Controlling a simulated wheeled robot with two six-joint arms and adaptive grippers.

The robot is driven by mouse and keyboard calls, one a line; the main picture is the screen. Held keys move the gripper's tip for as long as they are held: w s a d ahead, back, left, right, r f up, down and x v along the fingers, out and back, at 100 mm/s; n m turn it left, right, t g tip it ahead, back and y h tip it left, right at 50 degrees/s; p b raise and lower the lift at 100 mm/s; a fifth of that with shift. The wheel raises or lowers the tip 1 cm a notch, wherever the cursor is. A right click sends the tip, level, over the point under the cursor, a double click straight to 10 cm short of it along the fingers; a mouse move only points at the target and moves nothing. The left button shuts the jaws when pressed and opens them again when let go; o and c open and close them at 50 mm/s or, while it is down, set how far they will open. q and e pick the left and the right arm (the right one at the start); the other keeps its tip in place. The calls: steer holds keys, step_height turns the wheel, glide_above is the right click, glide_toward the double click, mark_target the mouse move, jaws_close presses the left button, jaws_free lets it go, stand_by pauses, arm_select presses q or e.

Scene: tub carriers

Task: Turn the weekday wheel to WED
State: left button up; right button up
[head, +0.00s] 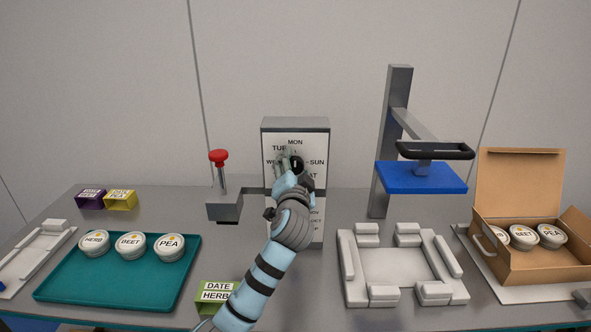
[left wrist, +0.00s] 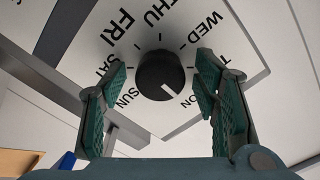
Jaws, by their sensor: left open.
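The weekday wheel is a round black knob (left wrist: 160,75) with a white pointer line, on a white dial face (left wrist: 178,42) with day names around it. In the left wrist view its pointer is toward the lower right, near a partly hidden label that appears to be MON. WED is at the upper right. In the head view the knob (head: 297,165) sits on the upright panel (head: 310,127) under MON. My left gripper (head: 290,164) is open in front of the dial. In the wrist view its green pads (left wrist: 160,100) are on either side of the knob, with visible gaps. My right gripper is out of view.
A red-topped lever (head: 219,158) stands left of the panel, and a grey post with a blue plate (head: 421,177) stands right. A teal tray (head: 70,285) with tubs, a white fixture (head: 400,268) and a cardboard box (head: 520,262) are on the table.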

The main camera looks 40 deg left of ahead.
arm_select(q)
steer(key=c, duration=1.2)
steer(key=shift+o, duration=0.2)
steer(key=shift+n, duration=0.3)
steer(key=n+b, duration=0.1)
steer(key=n, duration=0.3)
steer(key=shift+f+b, duration=0.15)
steer(key=shift+b, duration=0.15)
steer(key=n+b, duration=0.1)
steer(key=n, duration=0.3)
steer(key=shift+n+b, duration=0.4)
steer(key=n+b, duration=0.2)
steer(key=n, duration=0.2)
steer(key=shift+n, duration=0.3)
steer(key=shift+w+n+b, duration=0.1)
steer(key=shift+n+b, duration=1.1)
steer(key=shift+n, duration=0.7)
